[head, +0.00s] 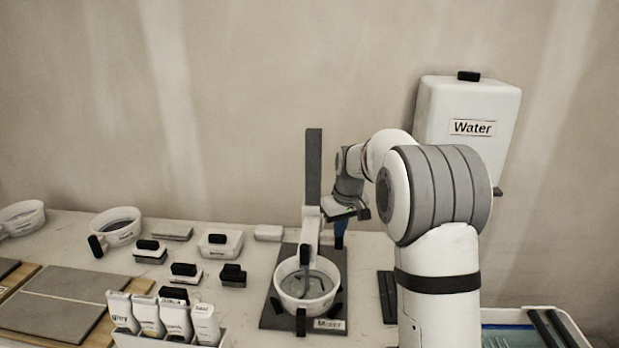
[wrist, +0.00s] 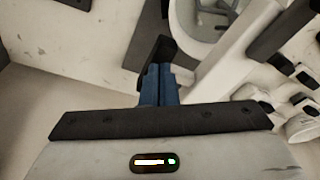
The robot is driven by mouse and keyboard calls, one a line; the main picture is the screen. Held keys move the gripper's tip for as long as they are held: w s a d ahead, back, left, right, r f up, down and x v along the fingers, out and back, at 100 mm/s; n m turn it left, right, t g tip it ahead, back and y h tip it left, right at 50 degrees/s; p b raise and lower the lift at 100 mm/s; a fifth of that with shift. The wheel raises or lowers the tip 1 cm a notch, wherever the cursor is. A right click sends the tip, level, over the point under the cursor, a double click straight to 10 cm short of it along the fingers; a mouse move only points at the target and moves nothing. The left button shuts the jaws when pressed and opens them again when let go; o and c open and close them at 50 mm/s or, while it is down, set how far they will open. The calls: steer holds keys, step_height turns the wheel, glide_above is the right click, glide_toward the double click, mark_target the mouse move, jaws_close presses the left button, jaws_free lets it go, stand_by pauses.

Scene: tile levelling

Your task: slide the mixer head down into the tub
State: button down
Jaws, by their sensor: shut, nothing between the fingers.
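The mixer head (head: 311,226) is white and sits low on a dark upright column (head: 313,165) in the head view. Its grey paddle (head: 304,279) reaches down inside the white tub (head: 287,296), which stands on the dark mixer base (head: 270,318). My gripper (head: 339,241) is just right of the mixer head, pointing down, with blue fingers and dark tips. In the wrist view the fingers (wrist: 157,70) are together with nothing between them. Part of the tub (wrist: 205,25) shows beyond them at the top. Whether my gripper touches the mixer head, I cannot tell.
A white water tank (head: 465,125) is on the wall at the right, behind my arm. Bottles (head: 148,314) stand in a holder at front left. Tiles (head: 62,300), bowls (head: 117,228) and small black-handled tools (head: 185,272) cover the left counter. A blue tray (head: 520,335) is at bottom right.

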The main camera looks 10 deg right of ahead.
step_height(320, 180, up, 9)
steer(key=p, duration=0.7)
steer(key=shift+f, duration=0.15)
steer(key=s+r+m, duration=0.1)
steer(key=s+r, duration=0.1)
steer(key=s, duration=0.5)
steer(key=s+r+m, duration=0.1)
steer(key=s+r, duration=0.2)
steer(key=s, duration=0.5)
steer(key=s+f+m, duration=0.1)
steer(key=s+f, duration=0.1)
steer(key=s, duration=0.8)
steer(key=s+f, duration=0.2)
steer(key=s, duration=0.8)
steer(key=shift+s+f+m+t+h, duration=0.25)
steer(key=shift+s+m+t+h, duration=0.1)
steer(key=shift+m+t+h, duration=0.05)
